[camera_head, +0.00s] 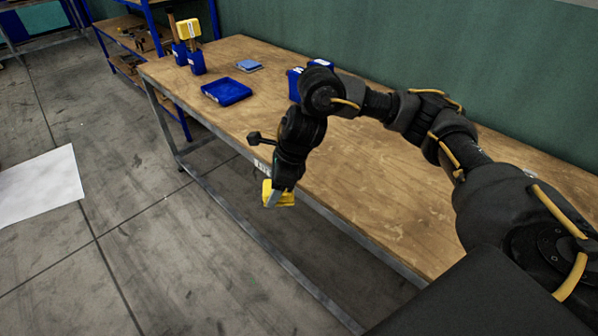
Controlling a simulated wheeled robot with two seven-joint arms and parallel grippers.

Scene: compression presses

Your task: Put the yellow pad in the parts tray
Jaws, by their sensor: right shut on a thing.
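My right gripper (276,193) hangs in front of the table's front edge and points down. It is shut on the yellow pad (286,200), which shows at the fingertips, clear of the table top. Part of the pad is hidden by the gripper. A shallow blue tray (226,92), which looks like the parts tray, lies empty on the table's left part, well behind and left of the gripper. My left gripper is not in view.
On the wooden table (370,205) stand a blue press with a yellow top (187,29) at the far left, a light blue pad (249,66), and a blue object (294,85) partly behind my right arm. A blue shelf (121,28) stands beyond. The table's near-right top is bare.

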